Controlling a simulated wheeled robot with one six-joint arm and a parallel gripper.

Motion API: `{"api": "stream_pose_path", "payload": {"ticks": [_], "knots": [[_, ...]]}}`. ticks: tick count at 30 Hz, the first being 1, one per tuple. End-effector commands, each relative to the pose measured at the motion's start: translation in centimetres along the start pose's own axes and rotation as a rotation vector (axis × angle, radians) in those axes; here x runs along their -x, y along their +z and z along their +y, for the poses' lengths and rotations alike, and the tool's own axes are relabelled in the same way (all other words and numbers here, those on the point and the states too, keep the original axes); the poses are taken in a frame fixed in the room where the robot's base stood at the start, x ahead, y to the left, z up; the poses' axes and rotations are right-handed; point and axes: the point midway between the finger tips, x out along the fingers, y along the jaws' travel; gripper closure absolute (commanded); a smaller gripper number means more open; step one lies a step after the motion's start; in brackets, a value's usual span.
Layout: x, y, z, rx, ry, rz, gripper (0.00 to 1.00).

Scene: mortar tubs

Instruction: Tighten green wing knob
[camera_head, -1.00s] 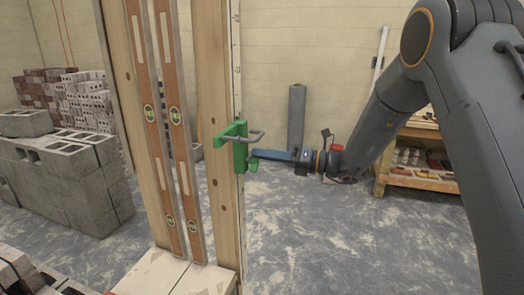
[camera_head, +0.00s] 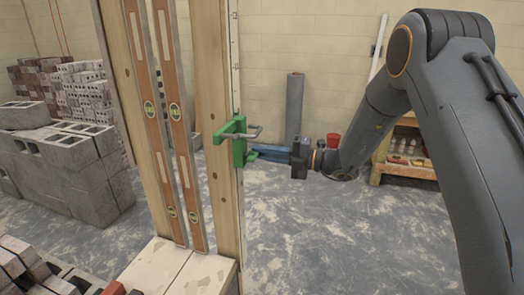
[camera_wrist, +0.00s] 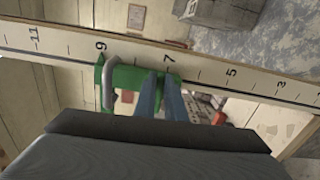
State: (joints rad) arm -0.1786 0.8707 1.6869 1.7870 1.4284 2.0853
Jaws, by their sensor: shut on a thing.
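A green clamp (camera_head: 238,139) with a grey bent handle sits on the edge of an upright wooden post (camera_head: 215,130) in the head view. Its green wing knob (camera_head: 250,155) is at the lower right of the clamp. My gripper (camera_head: 262,151), with blue fingers, reaches in from the right and is shut on the wing knob. In the wrist view the clamp (camera_wrist: 120,76) lies against a numbered scale strip (camera_wrist: 205,72), and my blue fingers (camera_wrist: 160,98) meet at its right part. The fingers largely hide the knob there.
Two long levels (camera_head: 167,120) lean beside the post on a pale block base (camera_head: 170,275). Grey blocks (camera_head: 65,165) stand at left. A wooden shelf (camera_head: 405,150) stands behind my arm.

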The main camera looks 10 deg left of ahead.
Motion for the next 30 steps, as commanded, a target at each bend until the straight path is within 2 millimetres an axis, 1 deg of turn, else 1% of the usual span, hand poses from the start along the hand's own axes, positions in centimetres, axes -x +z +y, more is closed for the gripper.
{"api": "stream_pose_path", "payload": {"ticks": [1, 7, 21, 22, 24, 25, 30], "knots": [[-0.08, -0.27, 0.13, -0.017, 0.003, 0.008, 1.00], [-0.10, -0.29, 0.05, -0.061, 0.004, 0.008, 1.00], [-0.14, -0.32, 0.08, -0.071, 0.005, 0.010, 1.00], [-0.14, -0.32, 0.08, -0.071, 0.004, 0.010, 0.85], [-0.14, -0.31, 0.05, -0.071, 0.004, 0.009, 0.73], [-0.13, -0.30, 0.03, -0.071, 0.003, 0.009, 0.71], [0.00, -0.13, -0.03, -0.070, 0.002, 0.004, 0.71]]}}
